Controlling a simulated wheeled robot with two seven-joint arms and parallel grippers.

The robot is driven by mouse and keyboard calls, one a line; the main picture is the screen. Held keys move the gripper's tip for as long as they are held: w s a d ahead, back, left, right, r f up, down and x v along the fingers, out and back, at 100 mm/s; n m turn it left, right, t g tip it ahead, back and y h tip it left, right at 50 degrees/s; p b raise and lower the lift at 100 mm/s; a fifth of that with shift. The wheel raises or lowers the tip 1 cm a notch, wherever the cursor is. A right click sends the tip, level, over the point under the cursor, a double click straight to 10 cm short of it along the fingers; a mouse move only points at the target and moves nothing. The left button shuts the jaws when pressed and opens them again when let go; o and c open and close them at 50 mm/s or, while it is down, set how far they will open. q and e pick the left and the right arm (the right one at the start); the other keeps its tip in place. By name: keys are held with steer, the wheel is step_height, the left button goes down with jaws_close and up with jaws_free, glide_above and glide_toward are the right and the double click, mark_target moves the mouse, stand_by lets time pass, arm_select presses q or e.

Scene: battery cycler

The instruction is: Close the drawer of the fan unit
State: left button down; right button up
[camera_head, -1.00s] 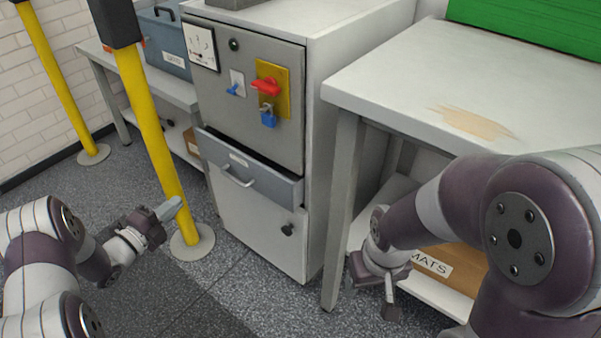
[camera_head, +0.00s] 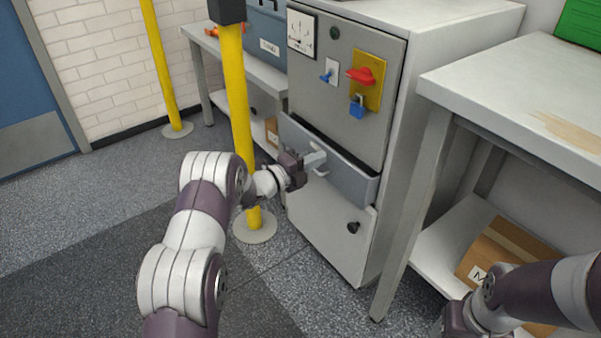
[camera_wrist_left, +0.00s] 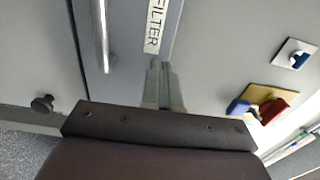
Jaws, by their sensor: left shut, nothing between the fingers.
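The fan unit (camera_head: 396,62) is a grey cabinet with a drawer (camera_head: 352,179) at mid height. The drawer front stands out from the cabinet, with a dark gap along its top. My left gripper (camera_head: 318,160) is shut and empty, its fingertips at the drawer front in the head view, hiding part of its face. In the left wrist view the shut fingers (camera_wrist_left: 163,88) lie beside the FILTER label (camera_wrist_left: 155,28) and the drawer's bar handle (camera_wrist_left: 101,35); contact cannot be told. My right arm shows at the lower right, but its fingers are out of view.
A yellow post (camera_head: 238,95) stands close to my left wrist, left of the cabinet. A white table (camera_head: 500,90) stands to the right, with a cardboard box (camera_head: 510,250) on its lower shelf. The floor at left is open.

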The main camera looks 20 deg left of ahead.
mark_target(329, 151)
arm_select(q)
steer(key=shift+w+d, duration=0.4)
steer(key=shift+w, duration=0.15)
steer(key=b+x, duration=0.2)
steer(key=x, duration=0.1)
steer(key=shift+w+d+f, duration=0.2)
steer(key=shift+d, duration=0.05)
steer(key=shift+w+d+r, duration=0.1)
steer(key=shift+w+r, duration=0.05)
steer(key=shift+r, duration=0.35)
